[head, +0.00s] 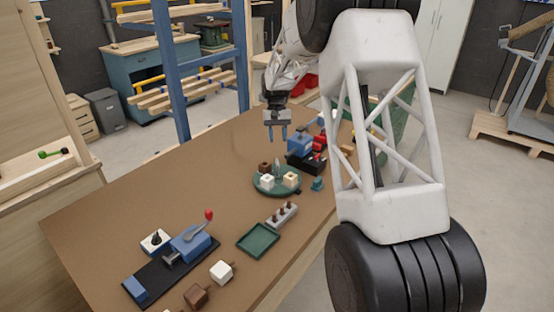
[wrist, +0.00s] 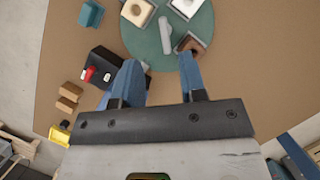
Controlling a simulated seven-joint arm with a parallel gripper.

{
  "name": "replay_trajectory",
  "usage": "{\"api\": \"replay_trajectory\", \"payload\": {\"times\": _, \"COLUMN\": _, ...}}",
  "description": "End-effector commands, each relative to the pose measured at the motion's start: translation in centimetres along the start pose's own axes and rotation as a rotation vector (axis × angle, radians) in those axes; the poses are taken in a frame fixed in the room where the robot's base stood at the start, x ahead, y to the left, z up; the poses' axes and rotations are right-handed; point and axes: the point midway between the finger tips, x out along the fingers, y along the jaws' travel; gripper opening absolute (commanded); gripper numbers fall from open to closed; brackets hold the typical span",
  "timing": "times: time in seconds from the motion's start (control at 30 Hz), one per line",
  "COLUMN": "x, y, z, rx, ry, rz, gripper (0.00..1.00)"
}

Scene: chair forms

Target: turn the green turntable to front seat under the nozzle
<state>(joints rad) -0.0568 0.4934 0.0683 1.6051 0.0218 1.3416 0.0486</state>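The round green turntable (head: 262,189) lies on the brown table and also shows in the wrist view (wrist: 150,45). It carries a brown block (head: 264,167), a white block (head: 267,181) and a cream block (head: 291,179), around a pale upright piece (head: 277,172). In the wrist view the brown block (wrist: 191,42) is closest to my fingers. A blue device on a black base (head: 300,144) stands behind the turntable; I cannot make out its nozzle. My gripper (head: 277,138) is above the turntable's far side, its blue fingers apart and empty (wrist: 160,62).
A teal piece (head: 318,184) stands right of the turntable. A grey holder with brown pegs (head: 282,215) and a green tray (head: 258,240) lie in front. A blue clamp with a red-knobbed lever (head: 190,245) stands front left. The table's left middle is clear.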

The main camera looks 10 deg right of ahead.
Motion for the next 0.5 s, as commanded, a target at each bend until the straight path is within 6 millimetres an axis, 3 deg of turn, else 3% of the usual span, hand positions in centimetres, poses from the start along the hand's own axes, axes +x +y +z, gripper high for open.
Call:
{"api": "replay_trajectory", "payload": {"times": 0.2, "x": 1.2, "y": -0.3, "z": -2.3, "rx": -0.001, "ry": -0.023, "rz": 0.001, "gripper": 0.38}}
{"api": "replay_trajectory", "payload": {"times": 0.5, "x": 1.3, "y": -0.4, "z": -2.6, "rx": -0.001, "ry": -0.026, "rz": 0.001, "gripper": 0.38}}
